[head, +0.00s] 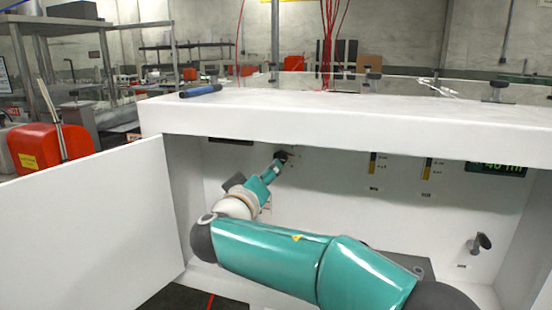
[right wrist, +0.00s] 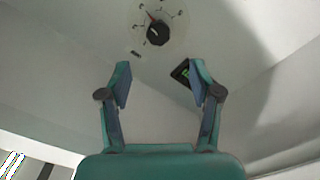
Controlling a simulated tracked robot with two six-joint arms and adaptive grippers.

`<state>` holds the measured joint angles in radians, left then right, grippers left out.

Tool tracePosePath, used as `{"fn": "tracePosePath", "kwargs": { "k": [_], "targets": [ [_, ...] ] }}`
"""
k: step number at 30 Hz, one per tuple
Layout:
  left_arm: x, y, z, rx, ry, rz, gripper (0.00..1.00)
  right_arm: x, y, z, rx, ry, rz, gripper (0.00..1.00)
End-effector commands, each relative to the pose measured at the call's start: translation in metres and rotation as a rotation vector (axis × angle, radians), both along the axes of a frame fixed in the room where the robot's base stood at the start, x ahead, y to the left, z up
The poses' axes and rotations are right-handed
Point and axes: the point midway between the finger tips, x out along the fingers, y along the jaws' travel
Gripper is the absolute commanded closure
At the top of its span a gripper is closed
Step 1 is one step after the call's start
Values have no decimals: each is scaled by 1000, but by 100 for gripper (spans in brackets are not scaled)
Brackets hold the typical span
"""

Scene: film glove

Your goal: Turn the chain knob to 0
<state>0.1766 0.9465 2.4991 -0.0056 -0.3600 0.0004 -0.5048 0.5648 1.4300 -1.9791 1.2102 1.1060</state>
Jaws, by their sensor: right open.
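A round black knob (right wrist: 158,33) sits on a pale dial plate with marks and small figures around it, at the top of the right wrist view. A small reddish pointer mark shows at its upper left; the figures are too small to read. My right gripper (right wrist: 161,78) is open and empty, its two fingers apart and pointing toward the knob without touching it. In the head view my right arm reaches into the white cabinet, and the gripper end (head: 277,163) is close to the back panel. The knob cannot be made out clearly there. My left gripper is out of view.
The cabinet's top edge (head: 330,120) overhangs my arm, and an open white door (head: 85,220) stands at left. The panel holds two slide gauges, a green display (head: 497,169) and a dark lever (head: 481,242) at right. A dark display (right wrist: 183,72) shows beside the right finger.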

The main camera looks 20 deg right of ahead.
Motion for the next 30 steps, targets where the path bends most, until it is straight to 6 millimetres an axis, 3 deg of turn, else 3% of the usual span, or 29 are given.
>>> {"fn": "tracePosePath", "kwargs": {
  "k": [9, 15, 21, 30],
  "targets": [
    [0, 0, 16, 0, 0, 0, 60, 58, -43, 0, -1, 4, -8, 36],
    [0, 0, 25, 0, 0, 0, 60, 85, -61, 1, -1, 4, -6, 36],
    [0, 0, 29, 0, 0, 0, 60, 96, -69, -1, -2, 4, -5, 36],
    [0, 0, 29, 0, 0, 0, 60, 98, -70, -2, -1, 4, -5, 36]
  ]
}}
